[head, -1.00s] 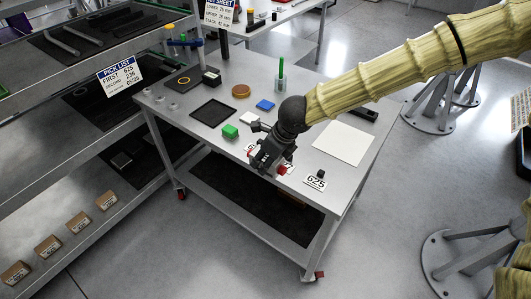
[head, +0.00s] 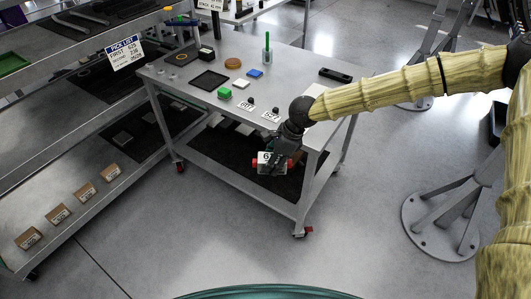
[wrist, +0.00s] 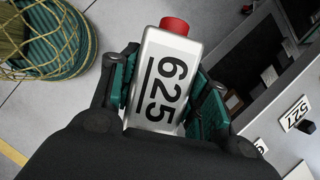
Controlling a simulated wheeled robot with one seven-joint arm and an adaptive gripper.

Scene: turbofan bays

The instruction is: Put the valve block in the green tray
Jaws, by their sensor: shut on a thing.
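The valve block (wrist: 165,85) is a pale block with a black 625 on its face and a red cap on its end. In the wrist view it lies between the two green-padded fingers of my gripper (wrist: 170,100), which is shut on it. In the head view my gripper (head: 277,158) holds the block off the table's front edge, beside the lower shelf, with red ends showing. A green tray (head: 14,63) shows partly at the far left, on the upper rack shelf, cut by the picture edge. It looks empty as far as it shows.
The worktable (head: 185,85) carries a black tray (head: 209,80), a green block (head: 225,93), a blue block (head: 255,73) and number cards (head: 245,107). A rack with a pick list (head: 125,52) and several cardboard boxes (head: 58,214) stands left. Floor in front is free.

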